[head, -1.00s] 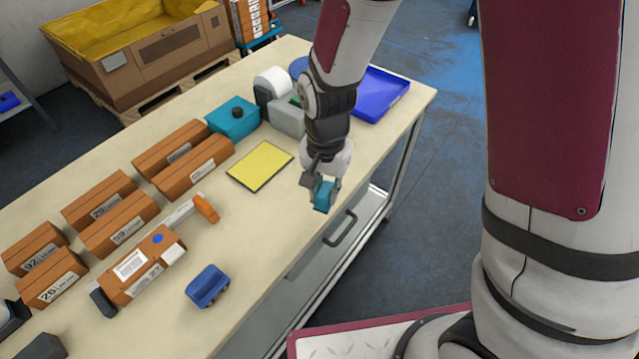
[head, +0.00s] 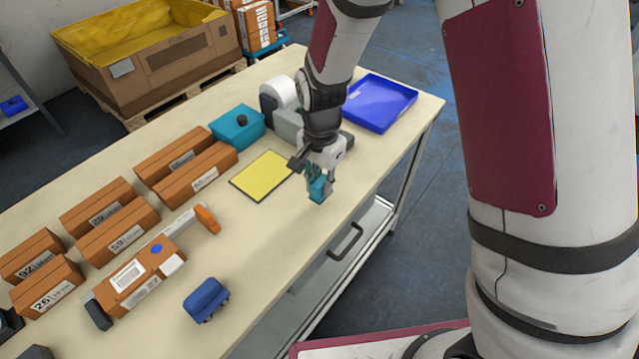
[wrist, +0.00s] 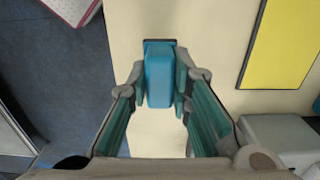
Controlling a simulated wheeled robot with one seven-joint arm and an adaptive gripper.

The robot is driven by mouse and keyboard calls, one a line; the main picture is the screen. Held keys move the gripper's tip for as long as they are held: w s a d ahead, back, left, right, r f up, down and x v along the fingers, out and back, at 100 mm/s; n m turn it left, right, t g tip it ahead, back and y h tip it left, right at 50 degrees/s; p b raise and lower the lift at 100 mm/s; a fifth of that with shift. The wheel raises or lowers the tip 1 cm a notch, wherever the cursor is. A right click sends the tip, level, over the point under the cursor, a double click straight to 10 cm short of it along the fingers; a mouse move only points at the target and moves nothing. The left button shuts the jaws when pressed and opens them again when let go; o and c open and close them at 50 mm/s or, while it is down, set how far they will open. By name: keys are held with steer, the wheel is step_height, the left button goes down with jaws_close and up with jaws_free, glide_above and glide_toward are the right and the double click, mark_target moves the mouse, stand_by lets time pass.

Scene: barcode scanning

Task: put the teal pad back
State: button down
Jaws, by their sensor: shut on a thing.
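The teal pad (head: 319,188) is a small teal block held between the fingertips of my gripper (head: 318,178). It is over the table's front part, to the right of the yellow sheet. In the wrist view the pad (wrist: 160,78) shows lighter blue, between the closed fingertips (wrist: 165,82). I cannot tell whether its underside touches the table. A teal box (head: 237,125) with a black knob stands further back on the table.
The yellow sheet (head: 262,176) lies left of my gripper. A blue tray (head: 381,102) and a grey device with a white roll (head: 283,91) stand behind.

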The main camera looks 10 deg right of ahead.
mark_target(320, 187)
steer(key=shift+w, duration=0.65)
steer(key=shift+w+f, duration=0.25)
steer(key=shift+w, duration=0.05)
steer(key=shift+f, duration=1.55)
steer(key=shift+f, duration=0.1)
steer(key=shift+f, duration=0.1)
steer(key=c, duration=1.5)
jaws_free()
steer(key=shift+o, duration=0.2)
